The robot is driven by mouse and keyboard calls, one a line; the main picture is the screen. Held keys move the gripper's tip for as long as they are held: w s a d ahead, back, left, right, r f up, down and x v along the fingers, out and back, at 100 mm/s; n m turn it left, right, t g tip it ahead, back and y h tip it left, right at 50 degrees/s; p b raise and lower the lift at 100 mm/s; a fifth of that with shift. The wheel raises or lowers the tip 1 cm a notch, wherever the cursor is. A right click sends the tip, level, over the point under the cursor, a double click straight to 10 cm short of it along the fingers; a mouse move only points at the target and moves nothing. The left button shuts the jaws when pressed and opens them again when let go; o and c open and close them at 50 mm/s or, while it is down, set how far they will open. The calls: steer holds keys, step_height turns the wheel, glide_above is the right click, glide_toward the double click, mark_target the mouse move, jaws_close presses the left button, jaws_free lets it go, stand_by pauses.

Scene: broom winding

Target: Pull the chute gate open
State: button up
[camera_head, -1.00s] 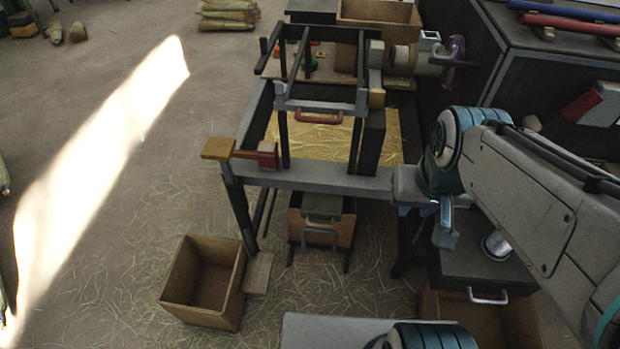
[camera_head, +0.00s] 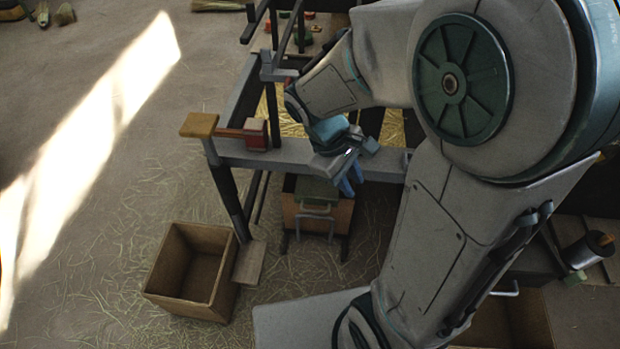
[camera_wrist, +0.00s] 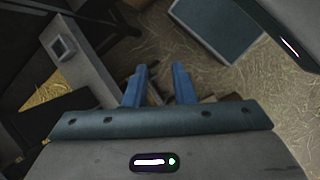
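A small wooden box-like unit hangs under the bench, with a grey-green panel (camera_head: 316,190) and a pale bar handle (camera_head: 318,209) on its front; this looks like the chute gate, though I cannot be sure. The panel appears closed against the unit. My gripper (camera_head: 350,184) is at the bench's front edge, just right of and above the handle, apart from it in the picture. In the wrist view its two blue fingers (camera_wrist: 160,78) are spread with nothing held between them. The handle is not clear in the wrist view.
The bench's grey front rail (camera_head: 282,156) runs close behind my gripper. A wooden lever end (camera_head: 198,125) and a red block (camera_head: 255,134) sit at its left corner. An open wooden box (camera_head: 190,272) stands on the straw-strewn floor at lower left. Floor below the handle is clear.

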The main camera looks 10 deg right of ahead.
steer(key=w+f+n+h+b, duration=0.2)
steer(key=f+n+h+b, duration=0.15)
steer(key=f, duration=0.35)
steer(key=w+f+n+h+b, duration=0.2)
steer(key=f+n, duration=0.2)
steer(key=f, duration=0.2)
steer(key=n+t+h+b, duration=0.4)
steer(key=n+t+b, duration=1.25)
steer(key=n, duration=1.25)
glide_toward(317, 210)
steer(key=shift+y, duration=0.25)
steer(key=b+x, duration=0.1)
steer(key=x, duration=0.5)
steer(key=b+x, duration=0.1)
steer(key=x, duration=0.3)
steer(key=shift+f+b, duration=0.25)
steer(key=shift+b, duration=0.1)
steer(key=shift+s, duration=0.1)
jaws_close()
